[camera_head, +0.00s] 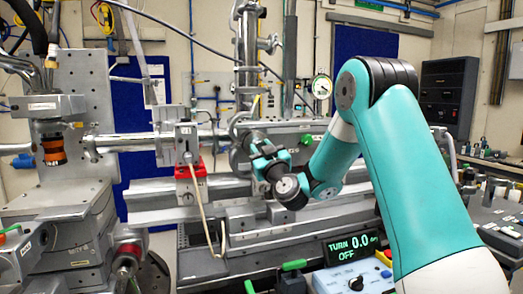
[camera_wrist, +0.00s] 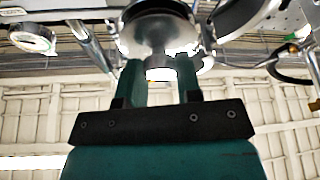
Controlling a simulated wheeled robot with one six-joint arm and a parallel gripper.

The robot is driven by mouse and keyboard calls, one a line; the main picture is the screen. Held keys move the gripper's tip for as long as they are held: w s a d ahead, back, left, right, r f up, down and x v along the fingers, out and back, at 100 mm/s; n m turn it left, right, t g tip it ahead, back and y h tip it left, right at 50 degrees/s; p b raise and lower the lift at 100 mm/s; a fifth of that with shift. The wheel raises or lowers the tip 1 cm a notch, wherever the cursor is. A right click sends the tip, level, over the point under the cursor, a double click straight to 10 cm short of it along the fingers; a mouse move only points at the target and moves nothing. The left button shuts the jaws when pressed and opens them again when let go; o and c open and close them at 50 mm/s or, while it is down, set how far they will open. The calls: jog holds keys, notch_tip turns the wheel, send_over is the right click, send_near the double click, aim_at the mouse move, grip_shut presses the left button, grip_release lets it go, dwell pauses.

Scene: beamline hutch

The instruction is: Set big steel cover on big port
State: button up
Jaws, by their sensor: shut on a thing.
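My gripper (camera_wrist: 160,76) shows two teal fingers in the wrist view, closed on the narrow stub of a round, shiny steel piece, which looks like the big steel cover (camera_wrist: 150,32). The cover's wide face lies just beyond the fingertips, and its far side is hidden. In the head view my gripper (camera_head: 258,146) is at the middle, beside the steel pipework. The cover is hard to make out there, with a curved steel rim (camera_head: 238,122) just behind the fingers. I cannot tell whether the cover touches a port, and the big port is not clearly identifiable.
A horizontal steel beam pipe (camera_head: 125,142) and a vertical steel column (camera_head: 247,55) stand close to my gripper. A red-based block (camera_head: 190,172) is to its left. A dial gauge (camera_head: 321,86) is behind. A control box (camera_head: 352,279) sits in front.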

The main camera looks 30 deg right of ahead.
jog(key=o, duration=1)
jog(key=shift+o, duration=0.2)
jog(key=b+v, duration=1.5)
jog(key=v, duration=0.2)
jog(key=shift+s+b, duration=0.2)
jog(key=shift+b, duration=0.2)
jog(key=shift+a, duration=0.1)
